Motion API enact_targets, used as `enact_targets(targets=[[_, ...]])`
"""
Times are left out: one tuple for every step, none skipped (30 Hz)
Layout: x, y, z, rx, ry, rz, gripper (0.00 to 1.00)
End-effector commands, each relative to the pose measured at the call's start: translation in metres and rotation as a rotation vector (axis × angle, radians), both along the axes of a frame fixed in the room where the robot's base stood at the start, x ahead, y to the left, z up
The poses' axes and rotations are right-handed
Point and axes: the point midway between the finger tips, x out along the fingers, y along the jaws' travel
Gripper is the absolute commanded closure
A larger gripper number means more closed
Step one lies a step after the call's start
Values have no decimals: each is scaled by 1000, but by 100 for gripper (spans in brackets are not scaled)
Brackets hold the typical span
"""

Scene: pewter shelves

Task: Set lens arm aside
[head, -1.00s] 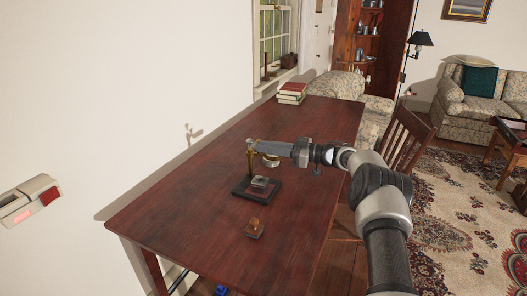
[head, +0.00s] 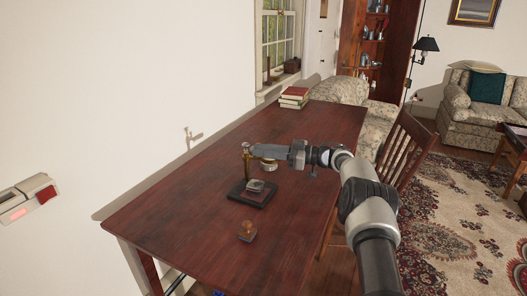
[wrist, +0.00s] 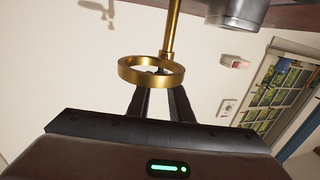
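The brass lens arm shows in the wrist view as a rod ending in a ring (wrist: 150,72). In the head view its ring (head: 268,164) hangs beside the brass post above a black stand base (head: 240,194). A small grey block (head: 256,185) sits on the base. My gripper (head: 254,152) is at the top of the stand, reaching in from the right. In the wrist view my gripper's two dark fingers (wrist: 157,82) have a narrow gap between them and reach the ring. The ring partly hides the fingertips, so I cannot tell whether they hold the lens arm.
A wooden stamp (head: 247,231) lies in front of the stand. Books (head: 294,97) are stacked at the far end of the dark wooden table (head: 185,215). A chair (head: 408,145) stands to the right. The table left of the stand is clear.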

Motion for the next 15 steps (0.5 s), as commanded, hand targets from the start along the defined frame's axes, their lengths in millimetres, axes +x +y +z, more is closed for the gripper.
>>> enact_targets(targets=[[0, 1, 0, 0, 0, 2, 72], [0, 1, 0, 0, 0, 1, 67], [0, 1, 0, 0, 0, 0, 65], [0, 0, 0, 0, 0, 0, 65], [0, 0, 0, 0, 0, 0, 65], [0, 0, 0, 0, 0, -1, 65], [0, 0, 0, 0, 0, -1, 65], [0, 0, 0, 0, 0, -2, 65], [0, 0, 0, 0, 0, -2, 65], [0, 0, 0, 0, 0, -2, 65], [0, -1, 0, 0, 0, -2, 65], [0, -2, 0, 0, 0, -3, 65], [0, -4, 0, 0, 0, -3, 65], [-1, -6, 1, 0, 0, -4, 65], [-2, -10, 1, 0, 0, -4, 65]])
